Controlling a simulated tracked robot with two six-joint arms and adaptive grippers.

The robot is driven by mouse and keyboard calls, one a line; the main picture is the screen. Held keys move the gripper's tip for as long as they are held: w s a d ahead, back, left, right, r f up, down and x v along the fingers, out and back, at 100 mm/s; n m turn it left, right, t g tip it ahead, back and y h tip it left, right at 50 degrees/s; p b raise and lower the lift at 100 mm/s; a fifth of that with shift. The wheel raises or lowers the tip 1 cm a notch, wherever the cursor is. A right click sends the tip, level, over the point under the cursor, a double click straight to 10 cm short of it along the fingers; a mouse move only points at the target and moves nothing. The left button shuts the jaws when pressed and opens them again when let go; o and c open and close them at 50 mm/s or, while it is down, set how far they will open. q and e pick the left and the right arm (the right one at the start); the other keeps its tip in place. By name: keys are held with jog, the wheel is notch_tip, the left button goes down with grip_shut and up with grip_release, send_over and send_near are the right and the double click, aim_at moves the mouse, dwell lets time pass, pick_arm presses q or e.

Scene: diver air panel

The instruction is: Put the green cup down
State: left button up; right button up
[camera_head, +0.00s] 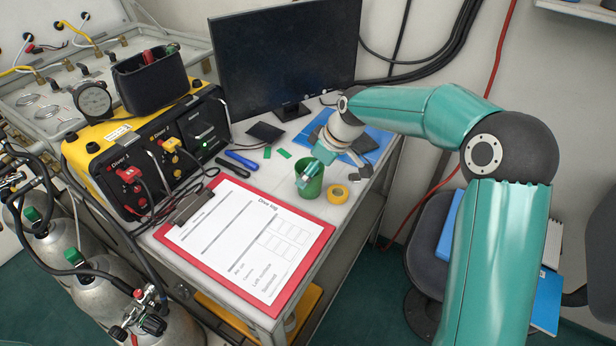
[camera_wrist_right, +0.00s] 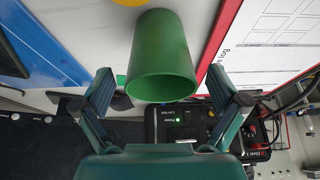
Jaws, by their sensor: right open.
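The green cup (camera_head: 309,187) stands upright on the white desk, right of the clipboard's upper corner. It also shows in the right wrist view (camera_wrist_right: 162,60), where its open rim faces my palm. My right gripper (camera_head: 318,163) is at the cup, and one finger covers part of its rim in the head view. In the right wrist view my right gripper (camera_wrist_right: 162,90) has its fingers spread apart, one on either side of the cup, with visible gaps. My left gripper is in neither view.
A yellow tape roll (camera_head: 338,193) lies right beside the cup. A red clipboard (camera_head: 322,240) with a paper form covers the near desk. The monitor (camera_head: 285,60) and yellow diver panel (camera_head: 88,150) stand behind and left. Blue and dark pens (camera_head: 241,160) lie near the panel.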

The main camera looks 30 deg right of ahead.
jog(key=v, duration=0.8)
jog(key=shift+r, duration=0.25)
jog(key=shift+s+f, duration=0.1)
